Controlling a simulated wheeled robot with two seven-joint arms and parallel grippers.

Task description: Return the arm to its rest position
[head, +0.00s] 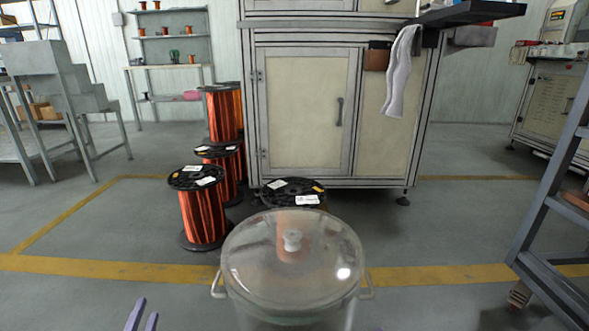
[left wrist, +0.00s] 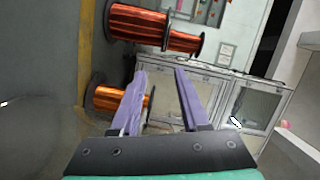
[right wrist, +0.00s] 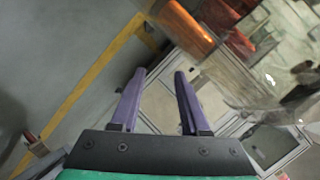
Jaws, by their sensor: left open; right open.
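My left gripper (head: 141,316) shows only its two purple fingertips at the bottom left edge of the head view. In the left wrist view my left gripper (left wrist: 162,75) is open, with nothing between its fingers.
Copper wire spools (head: 203,215) stand on the floor behind the barrel, some stacked. A large cabinet (head: 302,110) with a hanging cloth (head: 402,70) stands behind. A metal rack (head: 545,230) is at right. Floor to the left, around the yellow line (head: 110,268), is clear.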

